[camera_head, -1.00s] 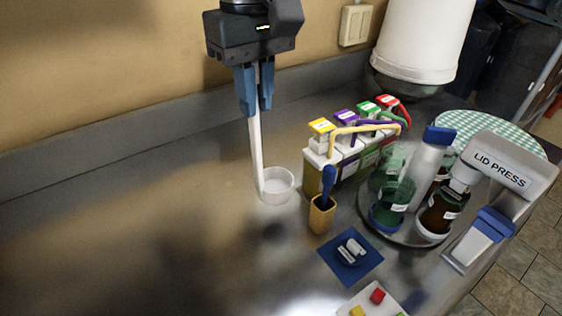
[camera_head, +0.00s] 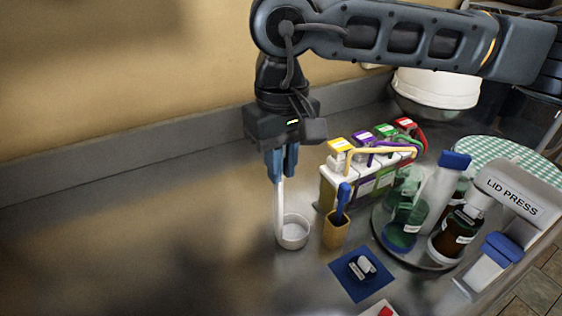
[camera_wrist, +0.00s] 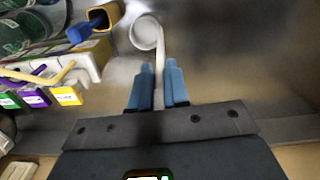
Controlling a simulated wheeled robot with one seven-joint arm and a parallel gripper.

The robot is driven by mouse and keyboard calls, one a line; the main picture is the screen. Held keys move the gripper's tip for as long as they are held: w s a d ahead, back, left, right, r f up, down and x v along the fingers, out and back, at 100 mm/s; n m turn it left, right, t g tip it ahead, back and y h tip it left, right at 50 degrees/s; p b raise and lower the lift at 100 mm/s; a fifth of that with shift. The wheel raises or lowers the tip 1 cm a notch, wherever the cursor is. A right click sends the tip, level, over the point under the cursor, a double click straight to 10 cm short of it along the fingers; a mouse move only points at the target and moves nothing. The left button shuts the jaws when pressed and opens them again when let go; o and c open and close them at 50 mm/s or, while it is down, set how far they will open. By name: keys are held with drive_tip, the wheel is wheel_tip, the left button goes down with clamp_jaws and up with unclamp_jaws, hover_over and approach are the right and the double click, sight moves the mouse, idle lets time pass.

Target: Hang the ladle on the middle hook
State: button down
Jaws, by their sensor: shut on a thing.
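My gripper (camera_head: 281,176) points down with its blue fingers closed on the upper part of the ladle's thin handle. The ladle (camera_head: 292,233) is white, with a long straight handle and a round open cup at the bottom. It hangs nearly upright over the steel counter, left of the yellow holder. I cannot tell how far the cup is above the counter. In the wrist view, the ladle (camera_wrist: 146,34) runs out from between the fingertips of my gripper (camera_wrist: 158,72), cup at the far end. No hook shows in any view.
A yellow holder (camera_head: 336,232) with a blue-handled tool stands right of the ladle. Behind it is a row of colour-topped bottles (camera_head: 341,145). A round tray (camera_head: 425,265) of jars and the lid press (camera_head: 511,195) stand right. The counter (camera_head: 130,230) is clear on the left.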

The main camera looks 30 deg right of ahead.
drive_tip(key=c, duration=1.1)
unclamp_jaws()
drive_tip(key=shift+f, duration=0.1)
